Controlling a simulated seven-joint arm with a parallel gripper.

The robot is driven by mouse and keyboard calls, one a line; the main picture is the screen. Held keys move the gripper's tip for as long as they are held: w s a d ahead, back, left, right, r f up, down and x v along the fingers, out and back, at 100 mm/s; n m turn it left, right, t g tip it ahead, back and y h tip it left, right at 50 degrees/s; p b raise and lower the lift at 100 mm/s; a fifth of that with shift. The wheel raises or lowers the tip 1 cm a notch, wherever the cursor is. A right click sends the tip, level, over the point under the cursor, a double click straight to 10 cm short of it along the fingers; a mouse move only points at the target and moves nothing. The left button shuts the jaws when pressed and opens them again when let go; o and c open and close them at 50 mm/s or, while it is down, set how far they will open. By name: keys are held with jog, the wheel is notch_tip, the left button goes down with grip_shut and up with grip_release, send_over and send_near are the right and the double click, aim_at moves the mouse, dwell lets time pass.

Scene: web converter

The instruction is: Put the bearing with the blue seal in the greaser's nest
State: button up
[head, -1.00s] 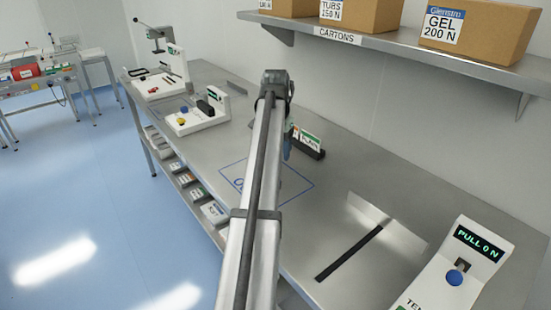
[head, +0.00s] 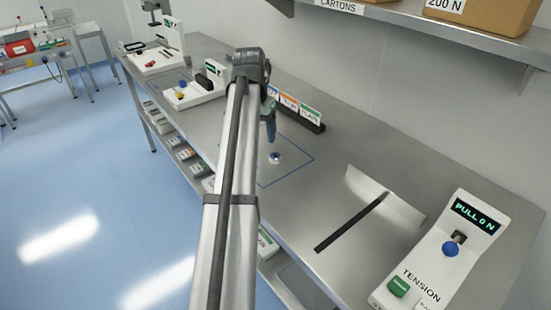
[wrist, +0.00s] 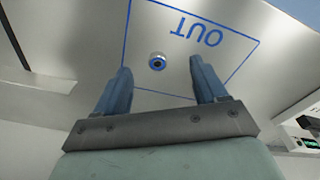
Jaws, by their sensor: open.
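A small round bearing (head: 275,158) stands on the steel bench, inside the blue-outlined square. In the wrist view the bearing (wrist: 157,62) shows a blue ring around a dark centre, beside the OUT lettering. My gripper (head: 270,128) hangs above the bench close to the bearing; my arm hides part of it. In the wrist view my gripper (wrist: 161,72) is open and empty, and the bearing appears between and beyond its blue fingers. No label names the greaser; two white stations at the far left could include it, and I cannot tell which.
A white station (head: 195,95) with yellow and blue parts stands before a lever-press station (head: 160,55). A rack of labelled cards (head: 300,110) stands behind the outline. A carton shelf (head: 430,30) overhangs the bench.

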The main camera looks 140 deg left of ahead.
jog(key=w+y, duration=0.1)
jog(key=w, duration=0.1)
jog(key=m+g+y, duration=0.1)
jog(key=y, duration=0.1)
send_over(275, 156)
jog(key=w+d, duration=0.1)
jog(key=d, duration=0.1)
notch_tip(275, 156, down, 8)
jog(key=shift+r, duration=0.25)
jog(key=shift+x, duration=2.65)
jog(key=shift+s+d, duration=0.15)
jog(key=shift+s, duration=0.05)
